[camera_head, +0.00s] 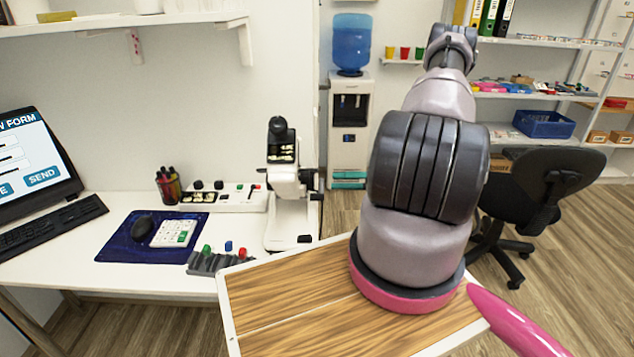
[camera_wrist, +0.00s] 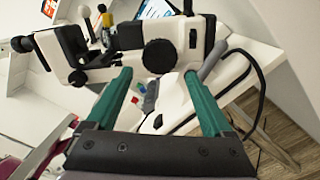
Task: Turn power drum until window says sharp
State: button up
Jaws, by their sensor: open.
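The white and black lens-measuring device (camera_head: 290,185) stands at the right end of the desk. Cream label windows (camera_head: 282,155) show on its upper front; their words are too small to read. In the wrist view, the device (camera_wrist: 105,55) lies sideways across the top. A round black knob (camera_wrist: 158,56), which looks like the power drum, is on its side. My gripper (camera_wrist: 158,75) is open, its two teal fingers pointing toward the device. The knob appears between the fingertips in the picture; I cannot tell whether they touch it. My gripper is not visible in the head view.
A white panel with knobs (camera_head: 237,198) sits left of the device. A grey rack with coloured pegs (camera_head: 215,264), a calculator (camera_head: 174,233) on a blue mat (camera_head: 118,245) and a pen cup (camera_head: 168,187) are on the desk. A black chair (camera_head: 545,185) stands at right.

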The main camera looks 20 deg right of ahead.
jog(key=x, duration=0.7)
jog(key=shift+a, duration=0.1)
jog(key=c, duration=1.1)
